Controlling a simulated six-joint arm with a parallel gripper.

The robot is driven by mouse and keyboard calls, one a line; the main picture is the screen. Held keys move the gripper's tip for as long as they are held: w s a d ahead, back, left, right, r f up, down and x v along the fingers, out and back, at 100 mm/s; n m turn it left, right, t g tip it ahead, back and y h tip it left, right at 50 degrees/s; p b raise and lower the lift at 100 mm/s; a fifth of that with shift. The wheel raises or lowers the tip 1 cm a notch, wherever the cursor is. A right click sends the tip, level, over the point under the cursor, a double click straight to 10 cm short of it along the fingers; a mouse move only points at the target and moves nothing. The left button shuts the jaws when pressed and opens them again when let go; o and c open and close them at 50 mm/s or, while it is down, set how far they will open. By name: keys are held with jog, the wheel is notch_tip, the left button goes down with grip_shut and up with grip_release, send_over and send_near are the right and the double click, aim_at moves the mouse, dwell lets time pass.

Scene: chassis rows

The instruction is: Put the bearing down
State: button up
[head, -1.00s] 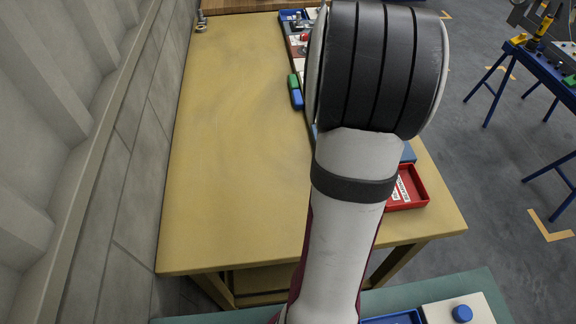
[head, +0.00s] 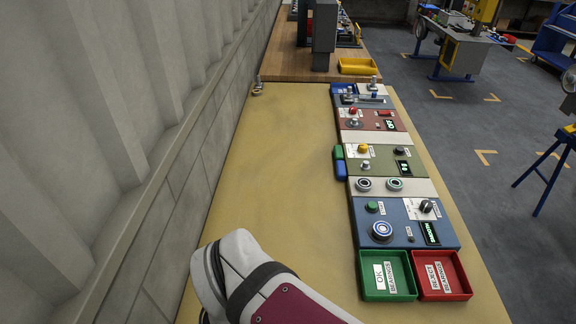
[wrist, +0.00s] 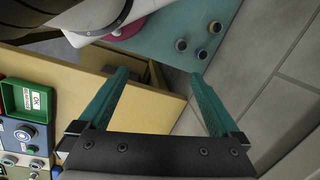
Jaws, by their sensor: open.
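My gripper (wrist: 160,80) is open in the wrist view, with nothing between its two teal fingers. A ring-shaped bearing (head: 382,231) appears to sit on the blue panel (head: 360,212), and it also shows in the wrist view (wrist: 23,134). Two more ring shapes, left (head: 363,184) and right (head: 395,184), lie on the beige strip behind that panel. The green OK tray (head: 373,291) and the red reject tray (head: 468,289) stand in front of the panel; both look empty of bearings. The gripper itself is not clearly seen in the head view.
Several panels with knobs and displays, including the olive one (head: 400,169), run along the table's right side. The yellow tabletop (head: 275,180) is clear on the left, beside the wall. Small metal parts (head: 258,88) lie at its far left corner.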

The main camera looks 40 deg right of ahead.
jog(key=w+d+m+t+h, duration=0.1)
jog(key=w+d+m, duration=0.2)
jog(key=w+d, duration=0.5)
jog(key=m+h, duration=0.5)
jog(key=m, duration=0.2)
send_over(382, 229)
jog(key=s+a, duration=0.2)
jog(key=a, duration=0.4)
notch_tip(382, 229, down, 3)
jog(key=x, duration=1.5)
jog(key=shift+w+f, duration=0.35)
jog(key=shift+w, duration=0.05)
grip_shut()
